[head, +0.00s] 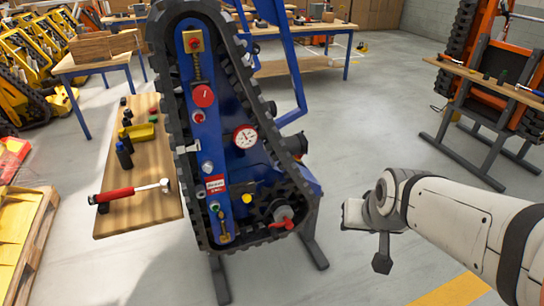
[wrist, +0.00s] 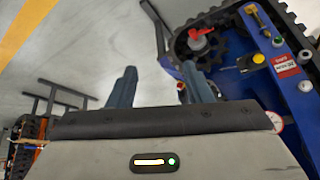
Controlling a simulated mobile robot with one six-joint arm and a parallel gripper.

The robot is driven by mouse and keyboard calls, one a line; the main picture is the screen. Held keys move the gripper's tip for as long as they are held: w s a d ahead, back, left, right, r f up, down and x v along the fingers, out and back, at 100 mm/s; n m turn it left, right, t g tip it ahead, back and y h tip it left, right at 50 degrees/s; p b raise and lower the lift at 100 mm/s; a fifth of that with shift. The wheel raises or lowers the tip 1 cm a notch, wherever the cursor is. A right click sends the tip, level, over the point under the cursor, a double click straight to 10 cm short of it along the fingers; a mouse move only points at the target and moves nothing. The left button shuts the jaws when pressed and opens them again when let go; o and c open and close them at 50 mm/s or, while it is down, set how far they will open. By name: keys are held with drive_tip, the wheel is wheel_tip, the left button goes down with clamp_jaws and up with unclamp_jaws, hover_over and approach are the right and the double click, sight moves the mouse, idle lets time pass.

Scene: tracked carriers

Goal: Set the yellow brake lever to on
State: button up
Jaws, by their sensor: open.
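The blue tracked carrier (head: 240,160) stands upright in the middle of the head view, ringed by black track. A small yellow lever (head: 224,228) sits low on its blue side plate; it also shows at the top right of the wrist view (wrist: 259,20). Which of its positions is on, I cannot tell. A round yellow knob (head: 247,198) sits above and right of it, and shows below it in the wrist view (wrist: 257,60). My gripper (head: 368,228) is right of the carrier, apart from it. In the wrist view its two fingers (wrist: 158,72) are spread and empty.
A red handle (head: 284,217) sticks out at the carrier's lower right. An orange tracked machine (head: 480,80) stands at the far right. Floor between is clear.

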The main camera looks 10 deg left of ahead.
drive_tip(key=w+a+f+t+y+b, duration=0.2)
drive_tip(key=w+a+f+t+b, duration=0.15)
drive_tip(key=w+a+f, duration=0.4)
drive_tip(key=n+t+y+b, duration=0.1)
drive_tip(key=t+y+b, duration=0.3)
drive_tip(key=t+b, duration=0.55)
approach(248, 202)
drive_tip(key=w+a+r+g+b, duration=0.1)
drive_tip(key=w+g+b, duration=0.1)
drive_tip(key=w+b, duration=0.15)
drive_tip(key=shift+w+a+r+p, duration=0.25)
drive_tip(key=shift+w+p, duration=0.1)
drive_tip(key=shift+w, duration=0.1)
drive_tip(key=x, duration=0.7)
drive_tip(key=shift+w+a+r, duration=0.15)
drive_tip(key=shift+w, duration=0.05)
drive_tip(key=shift+c, duration=0.5)
clamp_jaws()
